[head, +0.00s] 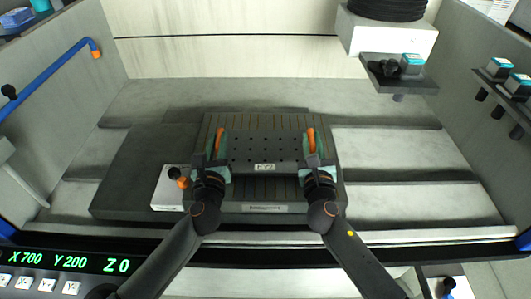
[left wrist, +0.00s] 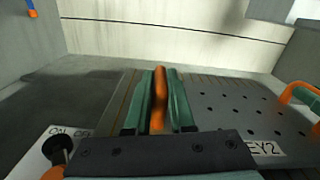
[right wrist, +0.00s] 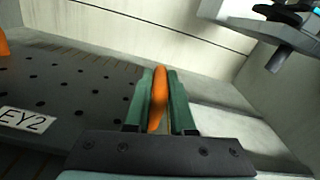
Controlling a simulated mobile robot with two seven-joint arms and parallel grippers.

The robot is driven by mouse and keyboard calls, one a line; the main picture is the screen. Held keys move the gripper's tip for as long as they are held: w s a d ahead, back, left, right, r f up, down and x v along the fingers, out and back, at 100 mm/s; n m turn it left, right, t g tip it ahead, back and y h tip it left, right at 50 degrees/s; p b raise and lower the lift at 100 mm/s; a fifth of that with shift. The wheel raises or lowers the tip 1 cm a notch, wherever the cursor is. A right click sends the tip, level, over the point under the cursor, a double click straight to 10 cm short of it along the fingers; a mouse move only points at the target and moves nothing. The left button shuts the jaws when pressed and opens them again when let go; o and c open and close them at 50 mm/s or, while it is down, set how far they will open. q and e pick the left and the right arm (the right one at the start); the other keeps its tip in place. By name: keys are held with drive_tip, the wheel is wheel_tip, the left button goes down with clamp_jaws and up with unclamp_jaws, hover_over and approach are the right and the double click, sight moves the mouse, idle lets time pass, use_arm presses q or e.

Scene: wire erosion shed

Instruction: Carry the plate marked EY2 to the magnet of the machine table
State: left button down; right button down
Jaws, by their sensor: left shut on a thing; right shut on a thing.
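The plate marked EY2 (head: 265,148) is dark with rows of holes, a white label and an orange handle at each side. It lies level over the ribbed magnet (head: 240,192) in the middle of the machine table; I cannot tell whether it touches it. My left gripper (head: 218,150) is shut on the left handle, seen between its green fingers in the left wrist view (left wrist: 158,98). My right gripper (head: 314,150) is shut on the right handle, also seen in the right wrist view (right wrist: 158,98). The plate covers the magnet's middle; ribs show around it.
A white switch box (head: 167,187) with a black knob and orange lever sits left of the magnet. A blue hose (head: 50,75) is on the left wall. A shelf (head: 400,80) juts out at the back right. Pale table slats (head: 410,200) at right are clear.

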use_arm(q)
drive_tip(key=shift+w+a+f+b, duration=0.1)
drive_tip(key=shift+a+f+b, duration=0.15)
drive_tip(key=shift+f+b, duration=0.3)
use_arm(e)
drive_tip(key=shift+d+f, duration=0.2)
drive_tip(key=shift+f, duration=0.5)
use_arm(q)
drive_tip(key=c, duration=1.2)
unclamp_jaws()
drive_tip(key=shift+f, duration=0.15)
use_arm(e)
drive_tip(key=c, duration=1.2)
unclamp_jaws()
drive_tip(key=shift+f, duration=0.2)
use_arm(q)
drive_tip(key=o, duration=0.4)
drive_tip(key=shift+d, duration=0.15)
use_arm(e)
drive_tip(key=o, duration=0.4)
drive_tip(key=shift+a+r, duration=0.1)
drive_tip(key=shift+r, duration=0.05)
use_arm(q)
drive_tip(key=shift+o, duration=0.2)
use_arm(e)
drive_tip(key=shift+o, duration=0.2)
